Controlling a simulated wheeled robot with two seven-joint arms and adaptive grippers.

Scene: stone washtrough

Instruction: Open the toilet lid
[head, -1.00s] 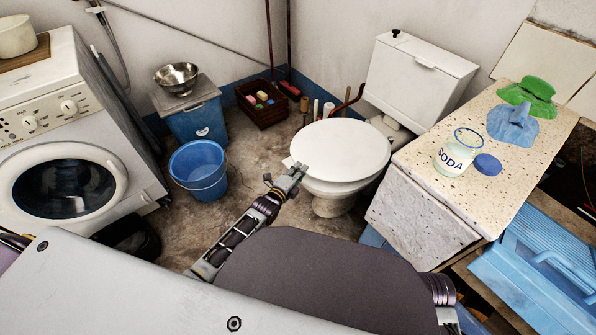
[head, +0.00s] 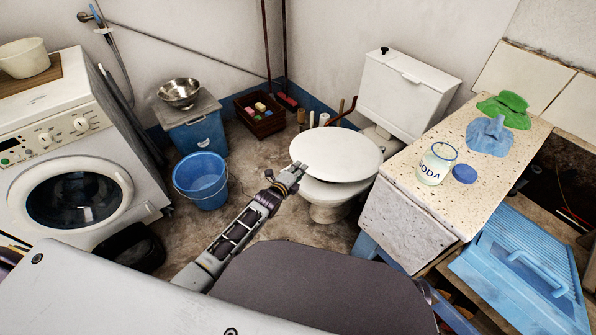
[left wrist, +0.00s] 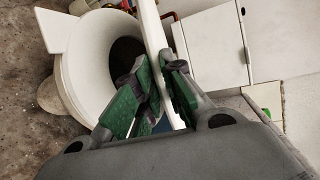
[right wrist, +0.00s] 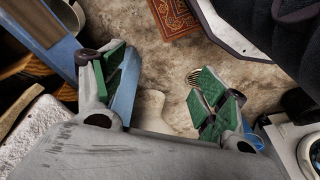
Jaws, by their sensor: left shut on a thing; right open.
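The toilet (head: 330,207) stands at the middle back, with its white oval lid (head: 340,154) over the bowl. In the left wrist view the lid (left wrist: 152,30) shows nearly edge-on, raised at an angle, with the bowl's dark opening (left wrist: 124,52) visible beside it. My left gripper (head: 296,172) is at the lid's front-left edge. It is shut on the lid, one finger on each face, as the left wrist view (left wrist: 160,75) shows. My right gripper (right wrist: 155,80) is open and empty in its own wrist view; it is not seen in the head view.
The cistern (head: 405,92) stands behind the lid. A stone-topped counter (head: 415,175) with a soda jar (head: 436,165) is close on the right. A blue bucket (head: 200,182) and a washing machine (head: 75,150) are on the left. The floor between bucket and toilet is clear.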

